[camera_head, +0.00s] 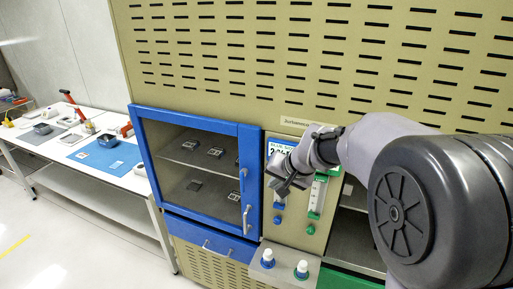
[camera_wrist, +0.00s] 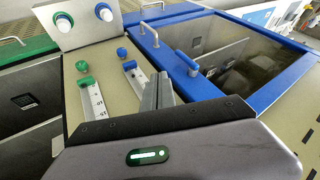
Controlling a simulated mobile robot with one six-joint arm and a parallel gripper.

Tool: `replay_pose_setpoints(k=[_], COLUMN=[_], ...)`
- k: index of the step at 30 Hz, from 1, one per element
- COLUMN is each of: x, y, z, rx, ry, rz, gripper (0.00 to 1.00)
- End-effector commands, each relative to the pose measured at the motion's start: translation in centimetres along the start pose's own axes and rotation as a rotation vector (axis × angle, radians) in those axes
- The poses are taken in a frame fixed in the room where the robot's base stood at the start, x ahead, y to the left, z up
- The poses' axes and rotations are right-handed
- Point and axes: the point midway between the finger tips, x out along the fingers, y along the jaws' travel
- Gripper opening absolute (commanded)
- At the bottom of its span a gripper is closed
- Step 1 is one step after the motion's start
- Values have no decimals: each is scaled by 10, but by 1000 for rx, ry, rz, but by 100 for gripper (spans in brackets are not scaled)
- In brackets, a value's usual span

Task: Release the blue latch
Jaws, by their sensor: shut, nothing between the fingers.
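A blue latch tab (camera_wrist: 129,66) sits at the end of a white scaled slide on the tan control panel in the wrist view. In the head view the blue tab (camera_head: 279,206) shows just below my gripper. My gripper (camera_wrist: 158,80) is shut and empty, its fingers beside the blue latch's slide. In the head view my gripper (camera_head: 283,188) is in front of the panel, partly covering the slide. I cannot tell whether the fingers touch it.
A matching green latch (camera_wrist: 86,82) is beside it. Blue (camera_wrist: 122,52) and green (camera_wrist: 82,66) round knobs are close by. The blue-framed glass door (camera_head: 248,165) is shut, with a metal handle (camera_head: 247,219). Two white knobs are on a ledge (camera_head: 285,276). A workbench (camera_head: 118,180) stands at left.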

Motion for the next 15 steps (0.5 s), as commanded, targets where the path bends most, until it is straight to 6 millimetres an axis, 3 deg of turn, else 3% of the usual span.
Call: replay_pose_setpoints(k=[4, 15], x=[20, 28], y=[-2, -1], z=[-11, -10], rx=[-3, -2], ry=[1, 0], rz=[-2, -2], gripper=[0, 0])
